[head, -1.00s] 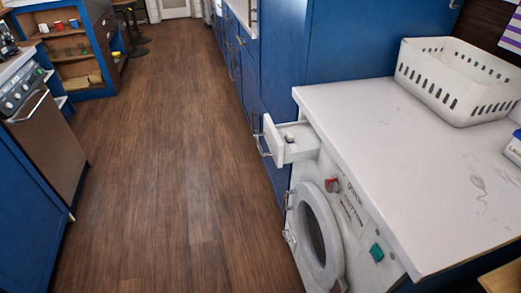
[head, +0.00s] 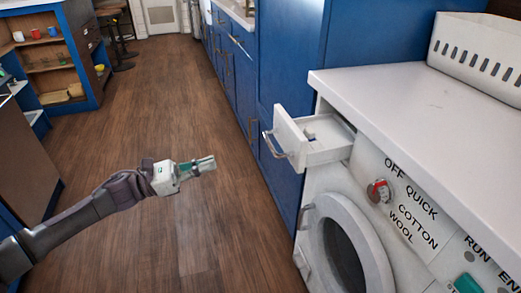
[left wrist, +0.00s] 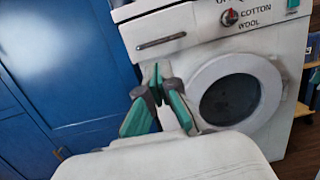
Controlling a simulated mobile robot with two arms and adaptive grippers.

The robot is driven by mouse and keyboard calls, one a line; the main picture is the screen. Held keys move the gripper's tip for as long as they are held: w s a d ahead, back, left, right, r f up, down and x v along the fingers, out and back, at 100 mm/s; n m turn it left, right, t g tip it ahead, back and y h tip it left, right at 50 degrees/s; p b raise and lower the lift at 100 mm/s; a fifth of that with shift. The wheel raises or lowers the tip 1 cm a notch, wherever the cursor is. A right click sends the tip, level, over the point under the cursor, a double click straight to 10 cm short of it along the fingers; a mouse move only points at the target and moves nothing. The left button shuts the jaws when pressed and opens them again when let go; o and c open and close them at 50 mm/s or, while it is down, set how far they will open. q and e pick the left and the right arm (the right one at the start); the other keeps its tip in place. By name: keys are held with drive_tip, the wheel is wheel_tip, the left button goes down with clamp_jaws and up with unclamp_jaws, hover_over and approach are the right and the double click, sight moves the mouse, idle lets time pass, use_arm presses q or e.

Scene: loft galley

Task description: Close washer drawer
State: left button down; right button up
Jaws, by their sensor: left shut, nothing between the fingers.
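The washer drawer (head: 290,138) is pulled out at the washer's upper left corner in the head view, with a metal handle on its front and a small object inside. In the left wrist view its front (left wrist: 185,42) shows face-on with the handle. The washer (head: 318,190) has a round door that looks shut. My left gripper (head: 212,163) is shut and empty, to the left of the drawer and apart from it. In the left wrist view its green-padded fingers (left wrist: 157,82) meet below the drawer handle. My right gripper is out of view.
A white counter (head: 400,85) covers the washer and bears a white basket (head: 475,55). Tall blue cabinets (head: 285,60) stand beyond the drawer. Open wooden floor (head: 180,90) lies to the left, with an open blue shelf unit (head: 85,60) farther back.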

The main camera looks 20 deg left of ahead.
sight(308, 137)
use_arm(q)
drive_tip(key=x, duration=1.3)
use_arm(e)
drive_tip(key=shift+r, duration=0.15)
use_arm(q)
drive_tip(key=shift+a, duration=0.1)
